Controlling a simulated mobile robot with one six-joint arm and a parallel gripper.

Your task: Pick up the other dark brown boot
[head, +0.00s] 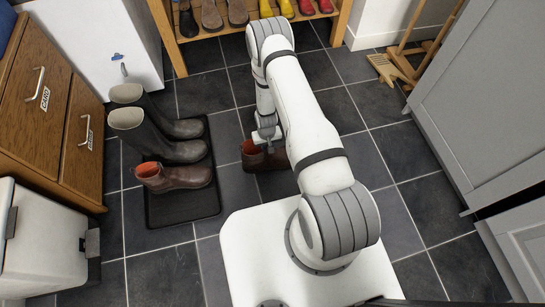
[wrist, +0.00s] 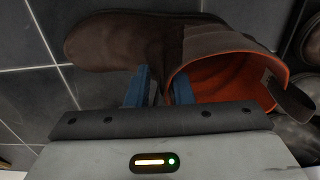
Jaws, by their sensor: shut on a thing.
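A dark brown ankle boot with an orange lining (head: 280,160) is on the tiled floor right of the boot tray, partly hidden by my arm. In the wrist view the boot (wrist: 120,40) lies across the top, its toe to the left and its open top to the right. My gripper (head: 265,136) is above it. Its blue fingers (wrist: 162,90) are shut on the boot's shaft near the rim, one finger at the orange opening. I cannot tell whether the sole touches the floor. A matching brown boot (head: 178,178) stands on the black tray (head: 185,210).
Two taller dark boots (head: 175,150) stand behind the brown one on the tray. A wooden rack (head: 208,35) with several shoes is at the back. A wooden cabinet (head: 60,100) is at left, grey cupboards (head: 480,110) at right.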

